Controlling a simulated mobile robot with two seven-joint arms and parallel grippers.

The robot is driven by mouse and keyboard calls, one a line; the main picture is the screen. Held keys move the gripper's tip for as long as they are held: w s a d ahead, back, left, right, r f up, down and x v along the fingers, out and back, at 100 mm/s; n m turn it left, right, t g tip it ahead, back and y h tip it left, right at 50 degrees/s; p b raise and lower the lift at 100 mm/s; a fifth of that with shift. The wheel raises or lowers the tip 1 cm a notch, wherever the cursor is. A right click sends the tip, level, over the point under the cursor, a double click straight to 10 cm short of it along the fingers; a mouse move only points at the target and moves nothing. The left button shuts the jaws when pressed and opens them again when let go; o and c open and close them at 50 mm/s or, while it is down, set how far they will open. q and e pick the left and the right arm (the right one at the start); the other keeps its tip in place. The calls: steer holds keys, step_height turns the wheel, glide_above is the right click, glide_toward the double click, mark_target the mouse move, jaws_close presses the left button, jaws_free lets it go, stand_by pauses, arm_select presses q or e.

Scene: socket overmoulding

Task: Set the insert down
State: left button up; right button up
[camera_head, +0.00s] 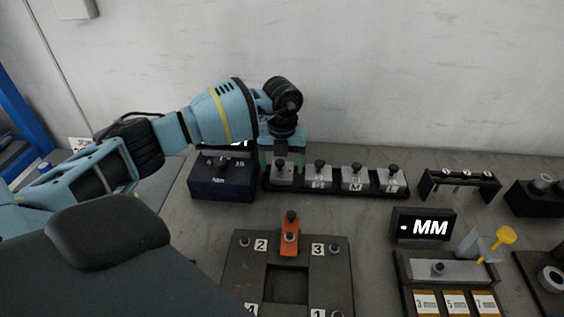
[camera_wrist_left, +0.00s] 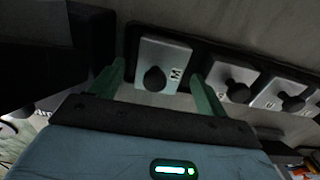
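My left gripper (camera_head: 282,165) points down over the leftmost place of the black rack (camera_head: 333,190). Its green fingers stand apart, one on each side of a grey insert (camera_head: 281,177) with a black knob. In the left wrist view the same insert (camera_wrist_left: 162,52), marked with a letter, sits in the rack between the fingertips (camera_wrist_left: 158,82), with a gap visible beside it. Several similar grey inserts (camera_head: 356,179) stand in a row to its right. My right gripper is not in view.
A dark blue box with a dial (camera_head: 222,186) stands close left of the rack. In front lies a dark numbered fixture (camera_head: 330,270) with an orange piece (camera_head: 290,240). A display reading "MM" (camera_head: 424,227) and a black stand (camera_head: 458,177) are to the right.

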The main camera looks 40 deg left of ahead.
mark_target(282, 162)
arm_select(q)
step_height(282, 162, up, 12)
steer(key=shift+r, duration=0.15)
stand_by(0.6)
